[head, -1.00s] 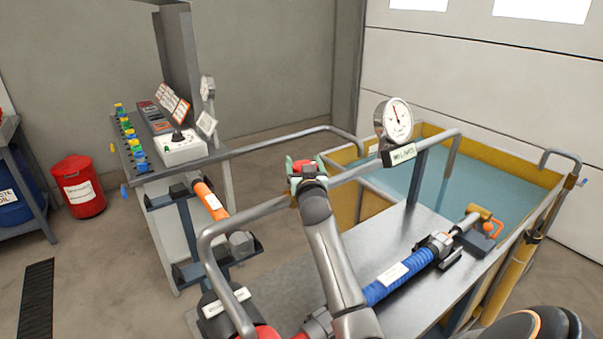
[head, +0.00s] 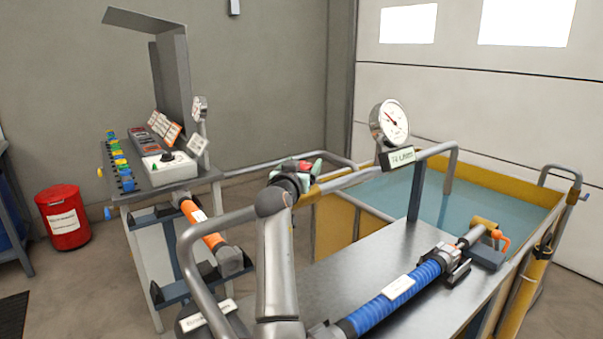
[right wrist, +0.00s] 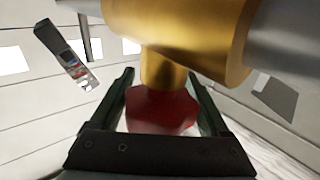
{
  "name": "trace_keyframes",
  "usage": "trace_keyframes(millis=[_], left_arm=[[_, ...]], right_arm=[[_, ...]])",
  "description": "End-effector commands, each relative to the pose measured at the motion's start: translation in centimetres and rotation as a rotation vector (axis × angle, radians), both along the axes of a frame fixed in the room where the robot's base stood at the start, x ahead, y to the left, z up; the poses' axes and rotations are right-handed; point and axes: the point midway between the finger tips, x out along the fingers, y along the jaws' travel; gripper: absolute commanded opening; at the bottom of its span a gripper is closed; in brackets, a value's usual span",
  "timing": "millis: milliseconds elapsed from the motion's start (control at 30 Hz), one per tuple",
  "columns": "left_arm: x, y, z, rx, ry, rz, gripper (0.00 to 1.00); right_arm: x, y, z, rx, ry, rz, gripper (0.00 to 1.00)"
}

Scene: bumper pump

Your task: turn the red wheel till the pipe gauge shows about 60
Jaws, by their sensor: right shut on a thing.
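The red wheel (right wrist: 160,108) sits below a brass valve body (right wrist: 185,40) in the right wrist view, between the two fingers of my right gripper (right wrist: 162,90). The gripper is shut on the wheel. In the head view my right gripper (head: 303,178) is at the railing-like pipe, and a bit of the red wheel (head: 290,166) shows, mostly hidden by the gripper and wrist. The round white pipe gauge (head: 390,122) stands on the pipe to the right. Its red needle points up and left; the numbers are too small to read. My left gripper is out of view.
A label plate (head: 398,157) hangs under the gauge. A metal bench (head: 350,250) carries a blue hose (head: 395,298). Behind it is a yellow-rimmed water tank (head: 500,165). A control stand (head: 165,185) and a red bin (head: 64,222) are at left.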

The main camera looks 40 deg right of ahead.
Motion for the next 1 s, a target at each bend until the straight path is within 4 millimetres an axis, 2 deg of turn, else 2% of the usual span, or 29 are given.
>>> trace_keyframes(millis=[400,433,600,1000], left_arm=[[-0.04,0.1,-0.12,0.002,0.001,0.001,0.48],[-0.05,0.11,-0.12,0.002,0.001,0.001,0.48],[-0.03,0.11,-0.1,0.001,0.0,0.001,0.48],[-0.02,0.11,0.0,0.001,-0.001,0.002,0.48]], right_arm=[[-0.02,-0.02,0.02,0.0,0.002,-0.005,0.24],[-0.02,-0.02,0.02,0.0,0.001,-0.005,0.82],[-0.02,-0.02,0.03,-0.001,0.001,-0.005,1.0],[-0.04,-0.12,0.04,-0.001,0.001,-0.004,1.0]])
